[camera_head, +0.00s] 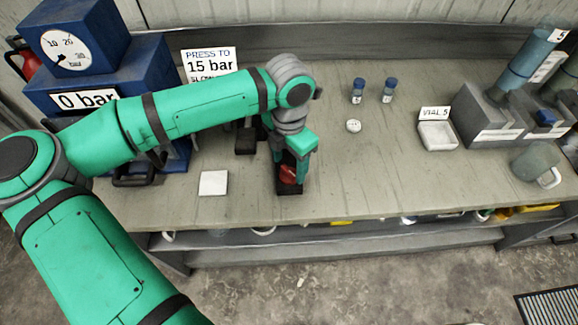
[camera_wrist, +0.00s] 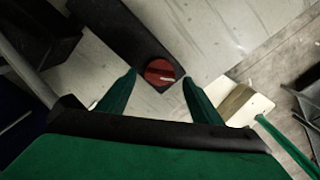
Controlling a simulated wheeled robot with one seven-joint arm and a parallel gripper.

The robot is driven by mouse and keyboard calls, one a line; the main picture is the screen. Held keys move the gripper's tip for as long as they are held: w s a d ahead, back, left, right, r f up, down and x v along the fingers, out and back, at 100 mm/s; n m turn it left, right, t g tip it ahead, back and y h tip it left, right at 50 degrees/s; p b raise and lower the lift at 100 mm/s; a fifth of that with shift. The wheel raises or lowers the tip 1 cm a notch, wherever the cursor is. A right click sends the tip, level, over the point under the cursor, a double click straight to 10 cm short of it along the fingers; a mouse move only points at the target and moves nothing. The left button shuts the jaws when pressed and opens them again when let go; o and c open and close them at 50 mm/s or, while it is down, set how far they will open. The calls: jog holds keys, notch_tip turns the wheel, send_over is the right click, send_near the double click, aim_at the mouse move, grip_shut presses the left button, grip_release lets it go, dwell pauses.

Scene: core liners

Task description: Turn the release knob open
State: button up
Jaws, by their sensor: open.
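The release knob (camera_wrist: 160,72) is a round red knob with a white pointer line. It sits at the end of a dark block (camera_wrist: 128,32) on the bench. In the head view the red knob (camera_head: 288,174) shows between the fingers of my gripper (camera_head: 289,172). In the wrist view the fingertips of my gripper (camera_wrist: 158,78) are spread, one on each side of the knob. A gap shows between each finger and the knob. The gripper points down at the knob and holds nothing.
A blue press (camera_head: 150,75) with a gauge and a "0 bar" sign stands left of the gripper. A white square plate (camera_head: 213,183) lies left of the knob. Two blue-capped vials (camera_head: 358,90), a "VIAL 5" tray (camera_head: 437,135) and grey holders (camera_head: 490,120) stand right.

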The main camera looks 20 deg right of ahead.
jog(key=shift+f, duration=1.1)
jog(key=c, duration=1.1)
jog(key=shift+o, duration=0.2)
jog(key=n, duration=0.5)
jog(key=shift+n, duration=2.6)
